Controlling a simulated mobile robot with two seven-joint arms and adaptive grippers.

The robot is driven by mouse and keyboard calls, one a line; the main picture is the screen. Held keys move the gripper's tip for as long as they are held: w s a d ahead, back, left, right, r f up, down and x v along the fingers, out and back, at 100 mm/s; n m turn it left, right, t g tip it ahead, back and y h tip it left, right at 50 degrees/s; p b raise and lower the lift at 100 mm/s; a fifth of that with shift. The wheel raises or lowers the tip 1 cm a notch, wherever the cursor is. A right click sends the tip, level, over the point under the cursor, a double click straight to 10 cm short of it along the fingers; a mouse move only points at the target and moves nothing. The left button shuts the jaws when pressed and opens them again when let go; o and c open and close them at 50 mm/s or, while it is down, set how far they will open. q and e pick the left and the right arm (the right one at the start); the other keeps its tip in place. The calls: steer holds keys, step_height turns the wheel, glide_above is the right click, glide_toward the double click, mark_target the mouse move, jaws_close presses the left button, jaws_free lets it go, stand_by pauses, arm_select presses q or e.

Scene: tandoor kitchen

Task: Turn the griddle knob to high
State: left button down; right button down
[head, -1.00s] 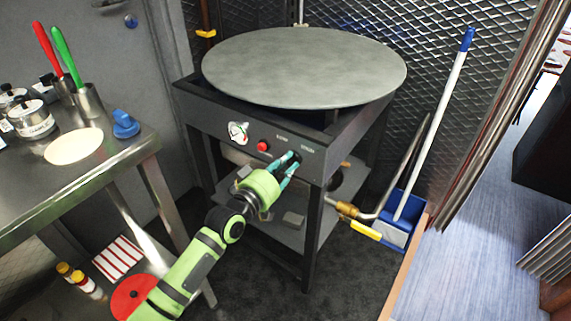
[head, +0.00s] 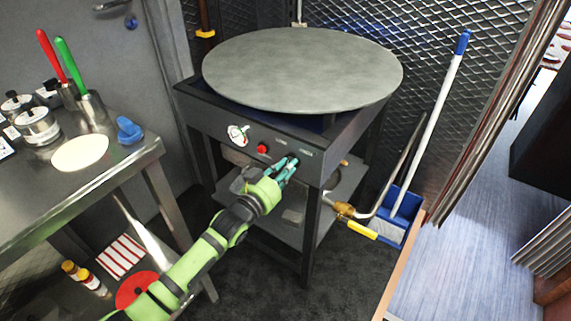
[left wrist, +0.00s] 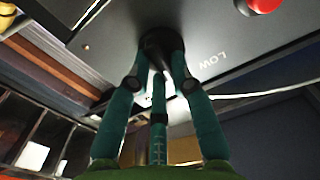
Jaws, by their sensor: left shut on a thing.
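The griddle has a large round grey plate (head: 303,68) on a dark frame with a front control panel (head: 215,118). My left gripper (head: 291,162) is at the right part of this panel, with its teal fingers shut on the black griddle knob. In the left wrist view the knob (left wrist: 158,42) sits between the fingertips against the panel, and the word LOW is printed beside it. The knob's pointer cannot be made out, and the fingers hide most of the knob in the head view. My right gripper is not in view.
A red button (head: 262,149) and a white dial (head: 238,135) are left of the knob on the panel. A steel table (head: 110,178) stands at the left. A brass-fitted gas pipe (head: 345,209) and a blue dustpan (head: 401,207) are at the right.

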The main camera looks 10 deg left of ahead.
arm_select(q)
steer(key=shift+d+f+m+p, duration=0.15)
steer(key=shift+m+p, duration=0.35)
steer(key=shift+m, duration=2.3)
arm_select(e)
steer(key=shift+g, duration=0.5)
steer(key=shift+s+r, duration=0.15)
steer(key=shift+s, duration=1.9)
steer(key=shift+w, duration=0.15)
arm_select(q)
steer(key=c, duration=1.1)
jaws_free()
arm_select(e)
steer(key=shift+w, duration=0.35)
